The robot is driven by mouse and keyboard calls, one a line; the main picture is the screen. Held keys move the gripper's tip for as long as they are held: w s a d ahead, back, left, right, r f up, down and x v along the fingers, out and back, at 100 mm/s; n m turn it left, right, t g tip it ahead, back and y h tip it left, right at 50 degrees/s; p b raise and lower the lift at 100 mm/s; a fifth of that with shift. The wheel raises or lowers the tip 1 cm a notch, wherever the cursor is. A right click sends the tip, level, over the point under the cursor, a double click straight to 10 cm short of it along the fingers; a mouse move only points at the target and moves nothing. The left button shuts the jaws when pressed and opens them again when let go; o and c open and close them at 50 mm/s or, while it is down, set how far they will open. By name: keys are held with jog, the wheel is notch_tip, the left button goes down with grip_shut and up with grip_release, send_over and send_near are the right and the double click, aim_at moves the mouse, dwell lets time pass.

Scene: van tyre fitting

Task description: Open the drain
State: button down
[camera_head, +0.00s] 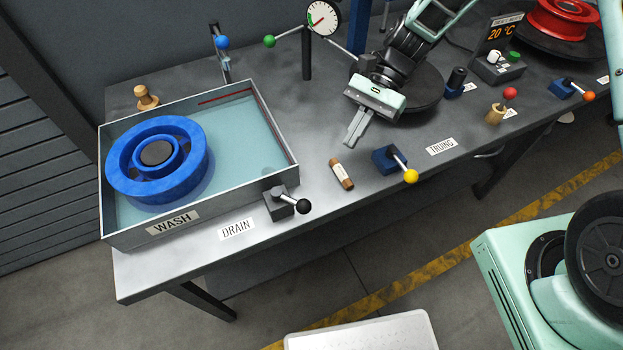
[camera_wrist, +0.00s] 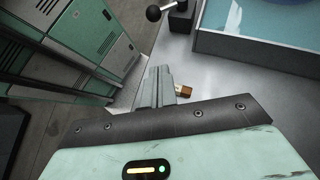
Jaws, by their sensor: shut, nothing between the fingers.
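The drain lever is a dark block (camera_head: 279,203) with a short arm ending in a black ball (camera_head: 303,206). It stands at the front right corner of the wash tank (camera_head: 205,207), beside the DRAIN label (camera_head: 237,229). In the wrist view the black ball (camera_wrist: 153,13) shows at the top, beyond my fingertips. The tank holds water and a blue wheel (camera_head: 185,172). My gripper (camera_head: 352,138) is shut and empty, above the bench to the right of the lever and apart from it. Its fingers also show in the wrist view (camera_wrist: 157,75).
A small brown cylinder (camera_head: 341,174) lies on the bench between my gripper and the drain lever. A blue block with a yellow-ball lever (camera_head: 410,176) stands right of it, near the TRUING label (camera_head: 441,146). A blue-ball lever (camera_head: 222,42) stands behind the tank.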

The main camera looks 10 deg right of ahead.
jog(key=p+x, duration=0.2)
jog(key=x, duration=0.7)
jog(key=shift+r, duration=0.1)
jog(key=shift+s+a+p, duration=0.8)
jog(key=shift+s+a, duration=0.4)
jog(key=shift+a, duration=0.05)
jog(key=shift+s+a, duration=0.35)
jog(key=shift+a, duration=0.05)
jog(key=shift+s+a, duration=0.1)
jog(key=shift+s+a+r, duration=0.1)
jog(key=shift+s+a, duration=0.2)
jog(key=shift+s, duration=0.65)
jog(key=w+d, duration=0.1)
jog(key=d, duration=0.1)
jog(key=w+d+f, duration=0.1)
jog(key=w, duration=0.1)
jog(key=shift+w+d, duration=0.1)
jog(key=shift+d, duration=0.3)
jog(key=b+v, duration=0.2)
jog(key=v, duration=0.8)
jog(key=shift+s+d, duration=0.2)
jog(key=shift+s, duration=0.2)
